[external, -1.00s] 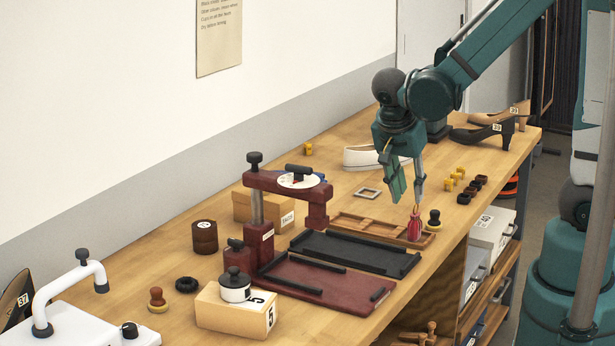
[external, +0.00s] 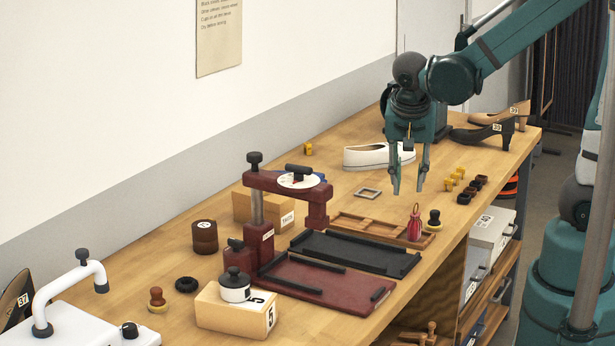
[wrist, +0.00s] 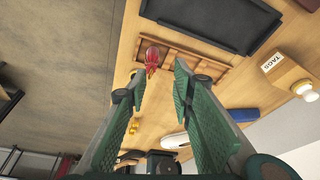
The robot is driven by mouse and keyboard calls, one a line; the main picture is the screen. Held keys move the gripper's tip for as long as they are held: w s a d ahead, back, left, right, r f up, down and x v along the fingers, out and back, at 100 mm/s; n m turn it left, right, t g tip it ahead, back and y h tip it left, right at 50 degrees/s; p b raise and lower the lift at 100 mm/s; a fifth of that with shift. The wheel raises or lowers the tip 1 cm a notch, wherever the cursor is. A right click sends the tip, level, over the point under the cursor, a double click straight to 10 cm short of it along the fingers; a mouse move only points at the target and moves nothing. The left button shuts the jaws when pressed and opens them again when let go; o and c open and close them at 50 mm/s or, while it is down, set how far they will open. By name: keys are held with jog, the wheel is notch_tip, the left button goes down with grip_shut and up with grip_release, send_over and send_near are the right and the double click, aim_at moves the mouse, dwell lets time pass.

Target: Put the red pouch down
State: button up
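The red pouch (external: 414,226) stands upright at the right end of the shallow wooden tray (external: 352,222), with a thin loop at its top. It also shows in the wrist view (wrist: 151,58), beyond the fingertips. My gripper (external: 409,190) is open and empty above the bench, higher than the pouch and apart from it. In the wrist view my gripper's two fingers (wrist: 160,80) are spread wide with nothing between them.
A black tray (external: 355,252) and a dark red press (external: 262,235) stand to the left of the pouch. A white shoe (external: 372,156) and a metal frame (external: 368,193) lie behind. The bench's front edge is near.

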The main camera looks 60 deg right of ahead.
jog(key=s+a+r+n+t+y, duration=0.1)
jog(key=s+a+r+n+t, duration=0.1)
jog(key=r+n, duration=0.3)
jog(key=s+a+r+n+t+y, duration=0.2)
jog(key=r+n, duration=0.4)
jog(key=n, duration=0.3)
jog(key=shift+s+a+r+t, duration=0.3)
jog(key=shift+s+a+t, duration=0.15)
jog(key=shift+a+t, duration=0.65)
jog(key=shift+o, duration=0.2)
jog(key=shift+a, duration=0.1)
